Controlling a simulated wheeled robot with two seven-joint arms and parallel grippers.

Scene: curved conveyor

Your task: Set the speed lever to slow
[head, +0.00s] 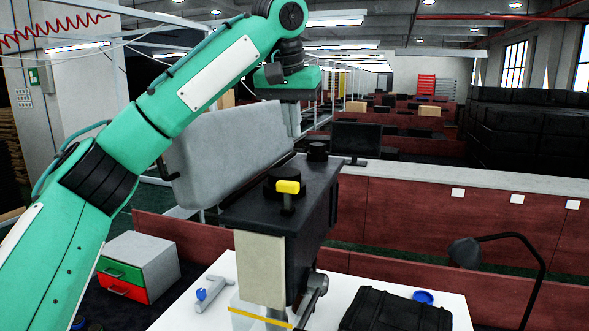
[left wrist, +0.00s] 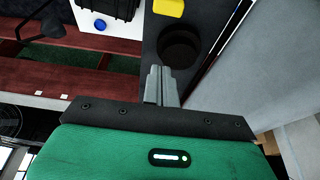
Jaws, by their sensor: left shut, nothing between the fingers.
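A dark machine head (head: 250,209) with a pale front panel stands in the middle of the head view. A yellow-handled lever (head: 288,187) sits on its near end, beside a black round knob. A second black knob (head: 317,150) sits at its far end. The lever's yellow handle also shows at the top of the left wrist view (left wrist: 168,7). My left gripper (head: 295,134) points down over the far part of the machine, shut and empty. In the left wrist view its fingertips (left wrist: 161,70) appear just below a black knob (left wrist: 180,45). I cannot tell whether they touch anything.
A grey padded panel (head: 225,150) stands close behind and left of the machine. A white table (head: 390,290) below holds a black case (head: 395,312) and a blue round item (head: 423,297). A black lamp (head: 466,252) arches at the right. Red partitions lie beyond.

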